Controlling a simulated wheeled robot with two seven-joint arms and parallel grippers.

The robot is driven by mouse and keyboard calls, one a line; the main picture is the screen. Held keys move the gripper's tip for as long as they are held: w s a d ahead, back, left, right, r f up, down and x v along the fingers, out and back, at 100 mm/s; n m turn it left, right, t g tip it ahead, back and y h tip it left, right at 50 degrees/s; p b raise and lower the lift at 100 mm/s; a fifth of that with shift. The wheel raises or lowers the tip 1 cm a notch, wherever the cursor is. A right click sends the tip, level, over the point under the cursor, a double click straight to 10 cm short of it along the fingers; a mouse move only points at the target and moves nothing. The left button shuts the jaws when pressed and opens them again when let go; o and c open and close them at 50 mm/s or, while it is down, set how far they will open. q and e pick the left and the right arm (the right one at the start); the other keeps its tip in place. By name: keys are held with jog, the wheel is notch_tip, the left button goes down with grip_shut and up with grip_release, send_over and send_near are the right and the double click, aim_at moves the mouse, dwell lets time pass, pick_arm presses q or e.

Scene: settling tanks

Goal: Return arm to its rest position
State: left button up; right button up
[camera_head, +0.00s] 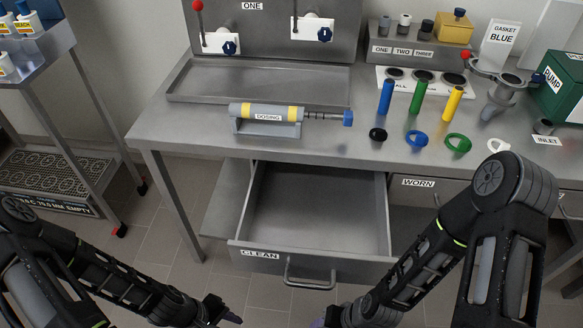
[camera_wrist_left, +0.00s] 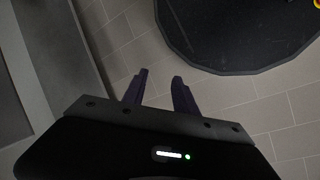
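My left arm comes in from the left in the head view, and its gripper (camera_head: 222,312) is low in the picture, in front of the open drawer and below the table top. In the left wrist view its two dark fingers (camera_wrist_left: 158,92) stand apart with only floor tiles visible between them. My right arm is bent at the right of the head view. Its gripper (camera_head: 330,320) is at the bottom edge, mostly cut off, so its fingers cannot be judged. Neither gripper visibly touches anything.
The drawer marked CLEAN (camera_head: 260,252) is pulled out and looks empty. The steel table (camera_head: 220,140) carries the dosing syringe (camera_head: 270,118), blue, green and yellow cylinders, and several rings. The drawer marked WORN (camera_head: 418,184) looks shut. A trolley (camera_head: 40,45) stands at left.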

pick_arm(q)
jog(key=d+r+m, duration=0.2)
jog(key=d+m, duration=0.5)
jog(key=d, duration=0.4)
jog(key=shift+d+m+g+y, duration=0.15)
jog(key=shift+m+g+y, duration=0.15)
